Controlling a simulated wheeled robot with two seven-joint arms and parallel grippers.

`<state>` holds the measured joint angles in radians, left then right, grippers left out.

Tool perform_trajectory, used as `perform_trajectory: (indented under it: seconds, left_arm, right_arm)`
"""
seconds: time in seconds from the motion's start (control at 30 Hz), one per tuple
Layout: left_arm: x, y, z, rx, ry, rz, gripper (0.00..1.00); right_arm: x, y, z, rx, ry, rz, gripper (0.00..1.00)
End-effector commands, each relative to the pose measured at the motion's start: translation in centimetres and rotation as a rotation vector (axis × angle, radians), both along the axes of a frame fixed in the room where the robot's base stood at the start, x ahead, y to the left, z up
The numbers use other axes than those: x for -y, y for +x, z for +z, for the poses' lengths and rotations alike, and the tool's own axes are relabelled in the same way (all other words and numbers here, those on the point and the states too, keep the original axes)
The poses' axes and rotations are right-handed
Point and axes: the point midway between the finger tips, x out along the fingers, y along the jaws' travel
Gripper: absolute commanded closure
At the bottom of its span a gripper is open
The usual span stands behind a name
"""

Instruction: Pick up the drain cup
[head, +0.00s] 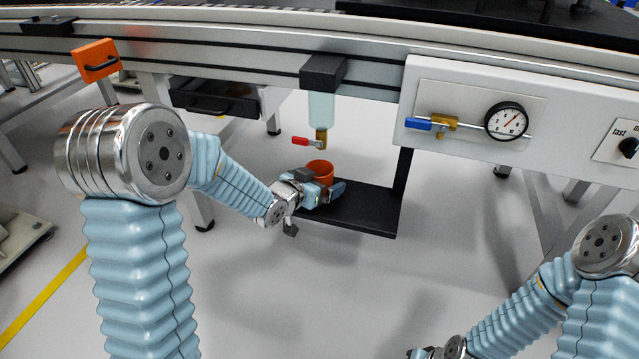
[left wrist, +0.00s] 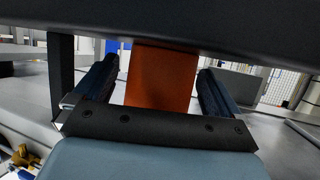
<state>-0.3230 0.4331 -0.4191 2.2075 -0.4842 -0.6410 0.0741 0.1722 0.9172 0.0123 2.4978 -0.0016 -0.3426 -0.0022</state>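The drain cup (head: 321,171) is orange and stands on a black shelf (head: 365,208) under the brass drain valve with the red lever (head: 308,142). My left gripper (head: 322,186) is at the cup, with its fingers on either side of it. In the left wrist view the cup (left wrist: 161,78) shows between the two dark fingers (left wrist: 160,90), with a narrow gap visible on each side, so the gripper looks open around it. The cup's top is hidden there by a dark bar. My right gripper (head: 436,352) is at the bottom edge, mostly cut off.
A clear container with a black top (head: 322,75) hangs from the rail above the valve. A white panel (head: 470,85) with a gauge (head: 506,121) and a blue-handled valve (head: 432,124) is to the right. A black drawer (head: 215,97) is at left. The floor in front is clear.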

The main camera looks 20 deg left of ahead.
Motion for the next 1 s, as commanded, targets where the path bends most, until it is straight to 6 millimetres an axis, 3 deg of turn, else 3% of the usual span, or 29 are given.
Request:
perform_trajectory:
  seconds: [0.03, 0.37, 0.73, 1.0]
  left_arm:
    - [0.0, 0.0, 0.0, 0.0, 0.0, 0.0, 0.08]
    - [0.0, 0.0, 0.0, 0.0, 0.0, 0.0, 0.59]
    - [0.1, 0.1, 0.4, 0.001, 0.0, 0.0, 0.6]
    - [0.5, 0.9, 2.4, 0.002, 0.0, 0.0, 0.6]
  right_arm:
    - [0.0, 0.0, 0.0, 0.0, 0.0, 0.0, 0.57]
    - [0.0, 0.0, 0.0, 0.0, 0.0, 0.0, 0.57]
    - [0.0, 0.0, 0.2, 0.001, 0.0, 0.0, 0.57]
    - [0.1, 0.0, 1.2, 0.002, -0.002, -0.002, 0.57]
